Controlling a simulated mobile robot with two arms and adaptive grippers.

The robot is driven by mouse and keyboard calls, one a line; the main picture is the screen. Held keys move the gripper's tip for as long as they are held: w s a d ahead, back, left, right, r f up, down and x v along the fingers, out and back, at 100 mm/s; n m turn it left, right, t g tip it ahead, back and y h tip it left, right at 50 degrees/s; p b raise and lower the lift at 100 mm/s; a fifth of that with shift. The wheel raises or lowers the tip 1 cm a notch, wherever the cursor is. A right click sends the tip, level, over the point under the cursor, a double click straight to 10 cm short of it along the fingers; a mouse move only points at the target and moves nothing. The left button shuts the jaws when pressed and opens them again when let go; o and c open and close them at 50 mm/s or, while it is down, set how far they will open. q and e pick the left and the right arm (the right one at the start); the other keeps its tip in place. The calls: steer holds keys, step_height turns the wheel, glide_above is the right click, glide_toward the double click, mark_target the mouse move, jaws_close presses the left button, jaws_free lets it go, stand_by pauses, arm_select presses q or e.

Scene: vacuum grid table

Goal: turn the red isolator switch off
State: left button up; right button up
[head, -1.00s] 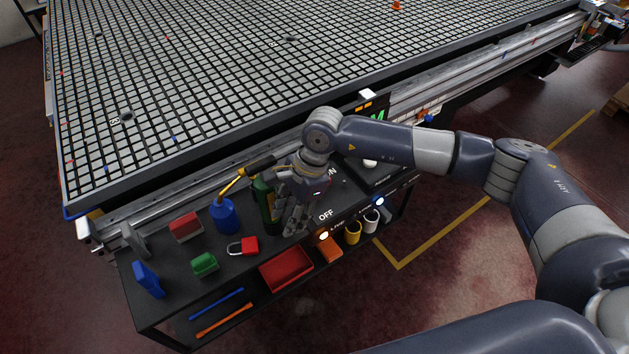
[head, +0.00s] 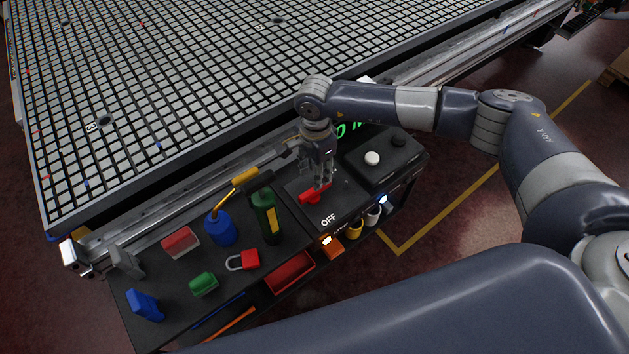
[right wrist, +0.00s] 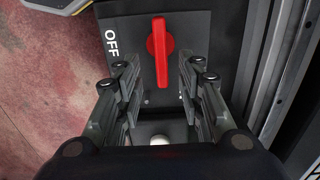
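The red isolator switch handle (head: 316,193) sits on a dark panel (head: 336,208) marked OFF (head: 328,221). In the right wrist view the red handle (right wrist: 160,52) lies lengthwise up the picture, with the OFF label (right wrist: 112,42) to its left. My right gripper (head: 322,184) is above the panel, pointing down at the handle. In the right wrist view its fingers (right wrist: 159,68) are spread, one on each side of the handle's line, with visible gaps and nothing held. My left gripper is not in view.
A box with a white knob (head: 372,158) and a black knob (head: 398,141) stands right of the panel. A green bottle (head: 265,215), a blue can (head: 221,229) and a red padlock (head: 245,260) are on the left. The grid table (head: 170,90) rises behind.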

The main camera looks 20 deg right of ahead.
mark_target(315, 192)
step_height(315, 192, down, 5)
steer(key=shift+r+p, duration=0.1)
steer(key=shift+p, duration=0.25)
step_height(315, 192, down, 2)
steer(key=shift+f, duration=0.1)
steer(key=shift+w, duration=0.1)
steer(key=c, duration=0.8)
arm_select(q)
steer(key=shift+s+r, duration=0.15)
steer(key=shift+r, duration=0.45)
arm_select(e)
jaws_close()
